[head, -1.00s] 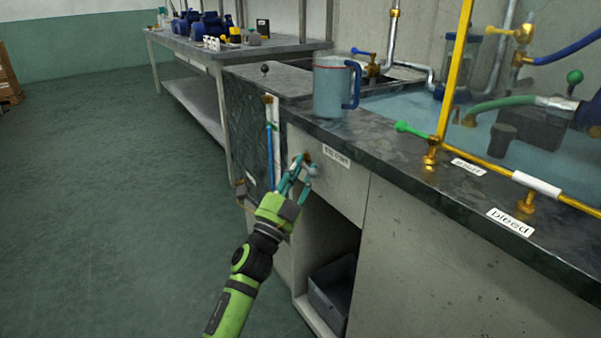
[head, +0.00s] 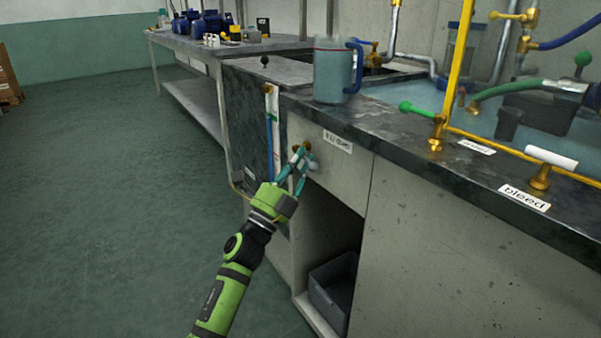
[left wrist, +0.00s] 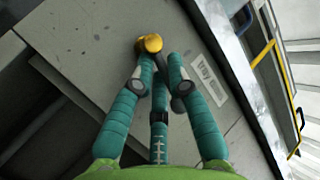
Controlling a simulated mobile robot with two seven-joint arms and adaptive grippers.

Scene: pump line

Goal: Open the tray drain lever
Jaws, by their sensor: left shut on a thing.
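The tray drain valve has a brass body (head: 306,146) on the grey cabinet front, just under the worktop edge and left of its white label (head: 338,142). In the left wrist view its rounded brass end (left wrist: 150,43) shows just beyond the fingers, with the label (left wrist: 210,78) to its right. My left gripper (head: 299,160) is at the valve, with its teal fingers shut on the lever. The fingers hide most of the lever, so its exact angle cannot be told. My right gripper is in neither view.
A blue-handled jug (head: 332,72) stands on the worktop above. A green-handled valve (head: 420,110) and a white-handled bleed valve (head: 548,160) sit along the front edge. Below the gripper is an open recess with a dark bin (head: 333,288). The floor at left is clear.

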